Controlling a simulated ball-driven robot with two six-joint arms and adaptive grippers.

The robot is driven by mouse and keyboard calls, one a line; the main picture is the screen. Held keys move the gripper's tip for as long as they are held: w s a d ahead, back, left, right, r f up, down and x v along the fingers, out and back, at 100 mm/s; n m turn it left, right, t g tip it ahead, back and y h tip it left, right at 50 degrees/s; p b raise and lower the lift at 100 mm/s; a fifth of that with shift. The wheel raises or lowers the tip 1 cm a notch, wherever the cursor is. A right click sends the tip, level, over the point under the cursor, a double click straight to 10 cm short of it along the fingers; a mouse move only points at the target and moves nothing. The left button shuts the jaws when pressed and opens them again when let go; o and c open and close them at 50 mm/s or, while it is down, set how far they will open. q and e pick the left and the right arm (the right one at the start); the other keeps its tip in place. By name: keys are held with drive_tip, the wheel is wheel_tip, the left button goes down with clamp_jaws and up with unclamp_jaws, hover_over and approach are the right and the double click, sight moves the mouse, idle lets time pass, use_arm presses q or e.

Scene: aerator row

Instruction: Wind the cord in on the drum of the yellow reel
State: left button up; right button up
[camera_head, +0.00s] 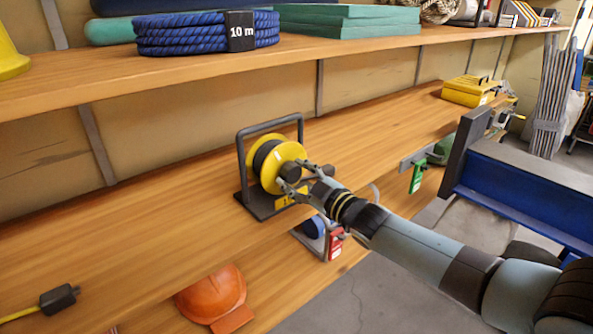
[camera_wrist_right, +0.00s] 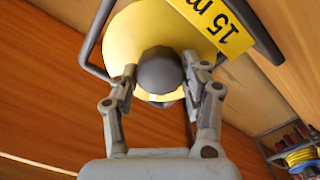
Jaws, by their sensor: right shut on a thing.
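The yellow reel (camera_head: 267,176) stands upright in its dark frame on the middle shelf. Dark cord (camera_head: 262,154) shows wound between its yellow flanges. My right gripper (camera_head: 307,176) reaches the reel's front from the right. In the right wrist view, its two fingers (camera_wrist_right: 158,85) are shut on a dark round knob (camera_wrist_right: 158,68) in front of the yellow flange (camera_wrist_right: 128,42). A yellow label reading 15 m (camera_wrist_right: 222,22) shows beside it. A yellow lead with a dark block (camera_head: 59,299) lies at the lower left; whether it joins the reel is not visible. My left gripper is not in view.
A blue rope coil (camera_head: 207,34) and green mats (camera_head: 347,20) lie on the upper shelf. An orange helmet (camera_head: 211,296) and a red-tagged item (camera_head: 333,245) are below. A yellow toolbox (camera_head: 470,91) stands far right.

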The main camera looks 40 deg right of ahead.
drive_tip(key=m+p, duration=0.1)
drive_tip(key=m, duration=0.4)
drive_tip(key=shift+p, duration=0.35)
drive_tip(key=shift+f+m, duration=0.1)
drive_tip(key=shift+m, duration=0.3)
drive_tip(key=o, duration=1.2)
drive_tip(key=shift+c, duration=0.2)
drive_tip(key=s+d, duration=0.1)
drive_tip(key=s, duration=1.1)
